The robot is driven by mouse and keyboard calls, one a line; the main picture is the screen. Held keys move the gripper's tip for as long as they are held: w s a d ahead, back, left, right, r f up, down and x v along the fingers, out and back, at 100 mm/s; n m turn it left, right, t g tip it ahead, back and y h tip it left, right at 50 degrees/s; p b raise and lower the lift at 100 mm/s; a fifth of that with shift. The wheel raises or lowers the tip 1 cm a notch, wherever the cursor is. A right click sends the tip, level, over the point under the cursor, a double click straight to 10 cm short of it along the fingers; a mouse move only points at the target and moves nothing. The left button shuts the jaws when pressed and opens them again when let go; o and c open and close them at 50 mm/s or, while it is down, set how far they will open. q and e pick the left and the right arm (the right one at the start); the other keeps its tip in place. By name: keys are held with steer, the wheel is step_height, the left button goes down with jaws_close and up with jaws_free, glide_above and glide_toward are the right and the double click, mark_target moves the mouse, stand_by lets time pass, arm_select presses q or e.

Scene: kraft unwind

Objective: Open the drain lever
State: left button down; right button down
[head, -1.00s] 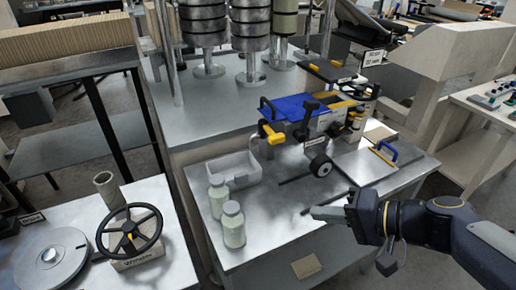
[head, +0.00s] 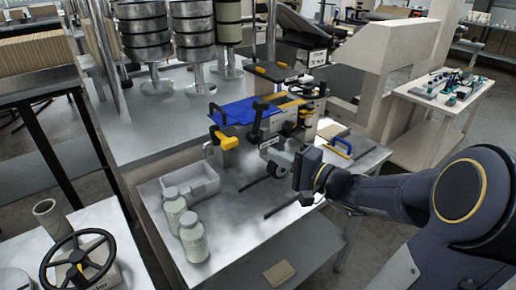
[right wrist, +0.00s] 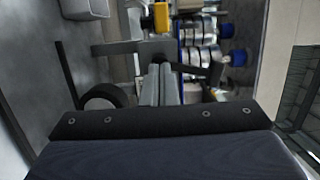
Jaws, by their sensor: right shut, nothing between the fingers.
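The machine with a blue cover (head: 245,110) stands on the metal table. A yellow-ended lever (head: 226,140) sticks out at its near left corner, above the white bin. A black handle (head: 260,106) stands up on its near side. I cannot tell from labels which is the drain lever. My right gripper (right wrist: 160,85) is shut and empty, pointing at the machine's near side. In the head view it is beside the black roller wheel, apart from the yellow lever, with its fingertips mostly hidden. In the right wrist view a yellow part (right wrist: 162,16) shows beyond the fingers. My left gripper is out of view.
A white bin (head: 190,183) and two capped bottles (head: 193,238) stand on the table's left. The black roller wheel (right wrist: 103,97) is close to my right fingers. A blue-handled tool (head: 342,148) lies right of the machine. A black handwheel (head: 78,262) is at the lower left.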

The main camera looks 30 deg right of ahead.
steer(key=p, duration=0.1)
glide_toward(223, 138)
steer(key=w+d+f, duration=0.1)
steer(key=w+d, duration=0.1)
steer(key=w, duration=0.3)
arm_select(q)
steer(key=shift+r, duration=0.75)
arm_select(e)
steer(key=shift+w+f, duration=0.1)
steer(key=shift+w, duration=0.05)
